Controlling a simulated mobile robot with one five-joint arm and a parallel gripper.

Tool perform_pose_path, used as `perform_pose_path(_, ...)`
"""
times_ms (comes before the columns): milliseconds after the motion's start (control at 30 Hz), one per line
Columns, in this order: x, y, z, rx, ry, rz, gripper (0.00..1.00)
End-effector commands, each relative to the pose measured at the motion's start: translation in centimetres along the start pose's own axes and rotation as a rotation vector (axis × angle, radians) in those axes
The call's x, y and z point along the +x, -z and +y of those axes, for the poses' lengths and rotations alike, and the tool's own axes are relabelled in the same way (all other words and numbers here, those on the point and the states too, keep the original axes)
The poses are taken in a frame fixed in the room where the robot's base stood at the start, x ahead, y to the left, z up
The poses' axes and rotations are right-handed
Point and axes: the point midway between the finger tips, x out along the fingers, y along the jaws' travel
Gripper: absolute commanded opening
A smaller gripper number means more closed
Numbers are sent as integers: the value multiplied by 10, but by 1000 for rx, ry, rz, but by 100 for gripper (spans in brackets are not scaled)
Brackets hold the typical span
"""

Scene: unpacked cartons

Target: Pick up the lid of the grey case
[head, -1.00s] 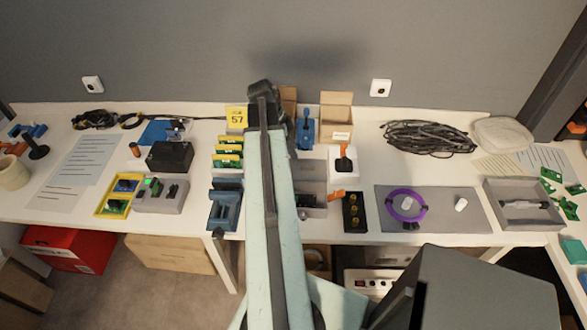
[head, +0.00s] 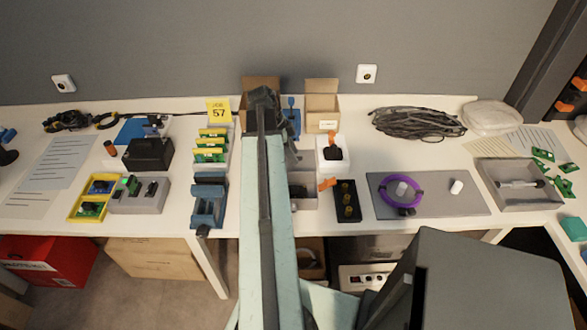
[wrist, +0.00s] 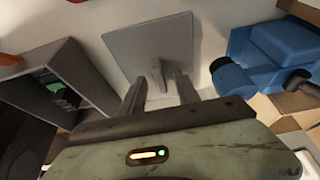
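The lid (wrist: 125,48) is a flat grey square plate with a small upright grip (wrist: 157,72) near its middle, seen in the wrist view. My gripper (wrist: 160,84) is open above the lid, its two fingers on either side of the grip in the picture. I cannot tell whether the grip is between the tips or just beyond them. The open grey case (wrist: 88,73) stands left of the lid, with dark and green parts inside. In the head view the case (head: 311,201) is partly hidden by my arm, and the lid is mostly hidden.
A blue device (wrist: 270,50) stands close right of the lid in the wrist view, with cardboard boxes beside it. In the head view, a white block with an orange-handled switch (head: 331,142) and a black tray (head: 347,215) stand right of the case.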

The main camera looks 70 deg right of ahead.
Motion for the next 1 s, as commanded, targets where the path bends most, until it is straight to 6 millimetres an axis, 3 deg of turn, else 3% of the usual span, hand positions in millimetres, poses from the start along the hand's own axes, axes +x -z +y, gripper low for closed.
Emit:
perform_pose_path(200, 0, 0, 0, -1, 0, 0, 35)
perform_pose_path(333, 0, 0, 0, -1, 1, 0, 0)
perform_pose_path(767, -5, 2, 0, -2, 1, 0, 0)
perform_pose_path(1000, -41, 16, 0, -2, 1, 0, 0)
